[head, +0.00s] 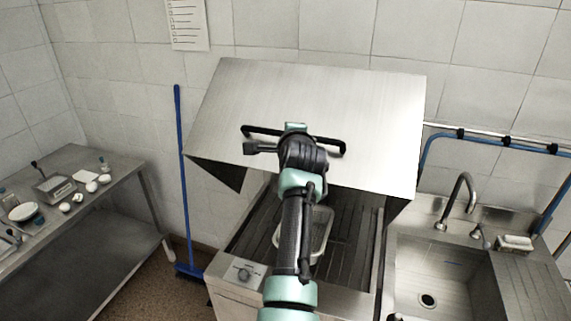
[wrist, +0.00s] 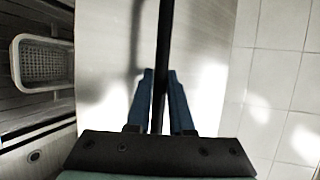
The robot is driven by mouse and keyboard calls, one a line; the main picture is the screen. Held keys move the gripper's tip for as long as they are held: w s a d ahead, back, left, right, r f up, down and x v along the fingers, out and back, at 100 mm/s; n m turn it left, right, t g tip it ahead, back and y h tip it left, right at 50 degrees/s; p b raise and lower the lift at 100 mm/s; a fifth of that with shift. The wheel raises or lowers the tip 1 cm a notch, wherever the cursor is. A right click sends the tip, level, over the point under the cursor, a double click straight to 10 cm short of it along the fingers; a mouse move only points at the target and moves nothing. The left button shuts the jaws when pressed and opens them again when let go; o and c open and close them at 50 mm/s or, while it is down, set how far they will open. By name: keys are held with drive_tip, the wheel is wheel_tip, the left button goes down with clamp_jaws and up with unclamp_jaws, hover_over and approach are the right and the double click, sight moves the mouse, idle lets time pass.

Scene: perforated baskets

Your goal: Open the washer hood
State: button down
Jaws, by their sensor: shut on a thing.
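The washer hood (head: 318,88) is a brushed steel cover, raised and tilted above the washer bed in the head view. Its front panel also shows in the wrist view (wrist: 205,45). A black bar handle (head: 335,147) runs across the hood's front. In the wrist view the handle (wrist: 164,40) passes between the two blue fingers. My gripper (wrist: 160,95) is shut on the handle. In the head view my arm hides the handle's middle and the fingertips.
A perforated basket (wrist: 45,62) sits on the ribbed washer bed (head: 352,245) under the hood. A sink (head: 440,275) with a tap (head: 462,195) stands to the right. A steel table (head: 75,170) with small items is at left. A blue-handled broom (head: 181,160) leans on the wall.

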drive_tip(key=shift+w+d+r, duration=0.15)
drive_tip(key=shift+w+r, duration=0.2)
drive_tip(key=shift+r, duration=0.35)
drive_tip(key=shift+w+d+r, duration=0.1)
drive_tip(key=shift+w+r, duration=0.25)
drive_tip(key=shift+r, duration=0.3)
drive_tip(key=c, duration=0.8)
unclamp_jaws()
drive_tip(key=shift+f, duration=0.1)
drive_tip(key=shift+s, duration=0.1)
drive_tip(key=shift+s+b, duration=0.3)
drive_tip(key=shift+s, duration=0.2)
drive_tip(key=b+v, duration=0.4)
drive_tip(key=v, duration=0.7)
drive_tip(key=shift+s+r+b, duration=0.3)
drive_tip(key=shift+r+b, duration=0.1)
drive_tip(key=shift+r, duration=0.05)
